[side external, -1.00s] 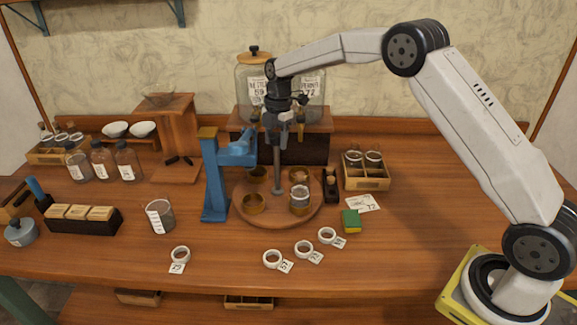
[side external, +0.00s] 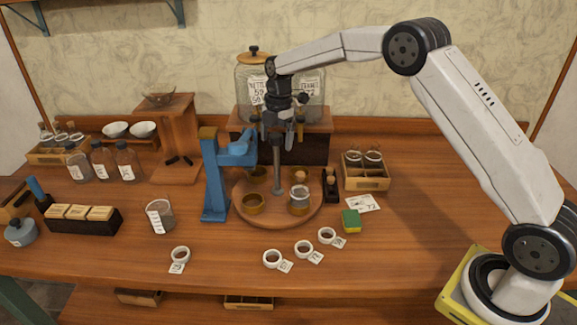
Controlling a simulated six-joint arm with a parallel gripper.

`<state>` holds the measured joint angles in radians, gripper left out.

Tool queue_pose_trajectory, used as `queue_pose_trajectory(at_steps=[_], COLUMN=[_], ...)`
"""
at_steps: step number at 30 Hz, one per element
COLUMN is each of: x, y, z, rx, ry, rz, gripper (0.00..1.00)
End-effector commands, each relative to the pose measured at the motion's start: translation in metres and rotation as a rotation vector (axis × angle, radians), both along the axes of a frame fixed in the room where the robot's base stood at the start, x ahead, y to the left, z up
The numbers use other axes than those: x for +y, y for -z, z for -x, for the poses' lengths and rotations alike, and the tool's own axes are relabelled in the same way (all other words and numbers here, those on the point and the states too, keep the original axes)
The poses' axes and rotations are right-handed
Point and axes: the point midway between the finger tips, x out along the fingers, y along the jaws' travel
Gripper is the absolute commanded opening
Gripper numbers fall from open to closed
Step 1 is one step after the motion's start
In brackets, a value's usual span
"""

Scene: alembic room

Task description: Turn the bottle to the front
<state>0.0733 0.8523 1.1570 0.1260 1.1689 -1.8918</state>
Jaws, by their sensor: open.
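A round wooden turntable (side external: 277,216) stands mid-table with a grey central post (side external: 277,171) and several brass cup holders around it. A clear glass bottle (side external: 300,197) sits upright in the front right holder. The front left holder (side external: 253,203) looks empty. A small tan-topped item (side external: 301,176) shows at the back right holder, too small to make out. My gripper (side external: 278,140) points down above the turntable, by the top of the post. Its fingers are apart, with the post's top between or just behind them; I cannot tell which. It is clear of the bottle.
A blue press-like stand (side external: 215,180) rises close to the turntable's left. A small dark block (side external: 331,185), a green-yellow sponge (side external: 351,221) and a wooden crate (side external: 366,176) are to the right. White rings (side external: 304,249) with tags lie in front. Large jars (side external: 257,90) stand behind.

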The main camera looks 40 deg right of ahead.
Motion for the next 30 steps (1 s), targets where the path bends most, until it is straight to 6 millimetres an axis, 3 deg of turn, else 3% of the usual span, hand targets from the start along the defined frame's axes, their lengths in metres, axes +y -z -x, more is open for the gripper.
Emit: queue_pose_trajectory(at_steps=[21,30], x=[0.000,0.000], y=[-0.051,-0.064], z=[-0.001,0.000], rx=[-0.003,-0.002], ry=[0.000,0.000], rz=[0.000,0.001], gripper=[1.00,1.00])
